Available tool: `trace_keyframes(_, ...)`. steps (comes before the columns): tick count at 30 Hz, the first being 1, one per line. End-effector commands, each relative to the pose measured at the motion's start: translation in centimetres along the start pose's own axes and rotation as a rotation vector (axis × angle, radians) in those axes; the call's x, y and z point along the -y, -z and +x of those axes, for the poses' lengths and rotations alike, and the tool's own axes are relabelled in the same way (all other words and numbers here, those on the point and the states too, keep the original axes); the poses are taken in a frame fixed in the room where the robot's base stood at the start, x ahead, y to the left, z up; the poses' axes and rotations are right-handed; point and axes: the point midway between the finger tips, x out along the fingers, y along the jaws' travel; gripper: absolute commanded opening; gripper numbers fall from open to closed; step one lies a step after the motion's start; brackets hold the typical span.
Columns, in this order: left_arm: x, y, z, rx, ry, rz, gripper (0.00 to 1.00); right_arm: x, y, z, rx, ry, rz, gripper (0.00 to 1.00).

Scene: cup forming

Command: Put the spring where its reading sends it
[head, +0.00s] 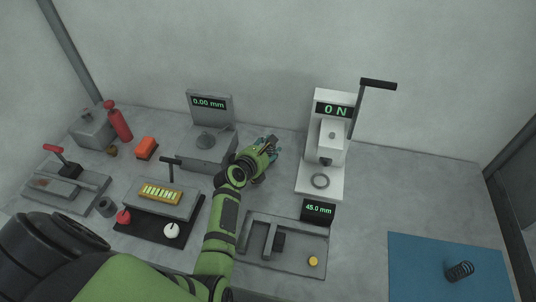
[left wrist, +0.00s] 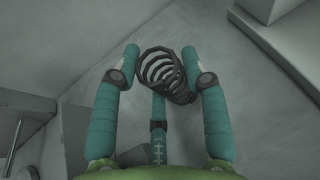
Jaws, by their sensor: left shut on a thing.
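My left gripper (head: 272,145) is over the bench between the 0.00 mm gauge and the white press (head: 325,142). In the left wrist view, the gripper (left wrist: 161,55) is shut on a dark coil spring (left wrist: 162,72), which lies tilted between the fingers. I cannot make out this held spring clearly in the head view. Another dark spring (head: 460,271) lies on the blue mat (head: 420,255). The press display reads 0 N, and its ring-marked base plate is empty. The length gauge (head: 285,262) display (head: 318,210) reads 45.0 mm. My right gripper is not in view.
The grey gauge (head: 208,148) reading 0.00 mm stands at the back. A fixture with a yellow row (head: 160,194), a red-handled clamp (head: 65,182), an orange block (head: 146,148) and a red bottle (head: 118,122) crowd the left. Bench right of the press is clear.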

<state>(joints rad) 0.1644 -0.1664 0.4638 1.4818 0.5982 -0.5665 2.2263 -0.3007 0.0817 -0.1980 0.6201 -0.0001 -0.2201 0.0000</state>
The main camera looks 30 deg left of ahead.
Motion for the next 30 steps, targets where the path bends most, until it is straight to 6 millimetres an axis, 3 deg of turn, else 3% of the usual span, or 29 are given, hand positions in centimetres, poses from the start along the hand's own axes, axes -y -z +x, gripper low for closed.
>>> trace_keyframes(11,0.0,0.3,0.1,0.001,0.0,0.0,0.14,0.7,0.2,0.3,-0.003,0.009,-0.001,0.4)
trace_keyframes(12,0.0,0.3,0.1,0.002,0.0,-0.001,0.52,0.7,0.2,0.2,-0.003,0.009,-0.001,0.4)
trace_keyframes(13,0.0,0.2,0.1,0.002,0.0,-0.001,0.64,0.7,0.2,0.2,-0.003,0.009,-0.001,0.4)
trace_keyframes(14,0.0,0.2,0.1,0.002,0.0,-0.001,0.68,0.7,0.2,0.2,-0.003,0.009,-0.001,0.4)
trace_keyframes(26,0.0,-0.3,-0.1,0.002,0.0,0.001,0.68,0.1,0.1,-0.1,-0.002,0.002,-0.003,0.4)
trace_keyframes(30,0.0,-0.4,-1.9,-0.002,0.0,-0.002,0.68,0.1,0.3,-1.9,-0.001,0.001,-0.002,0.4)
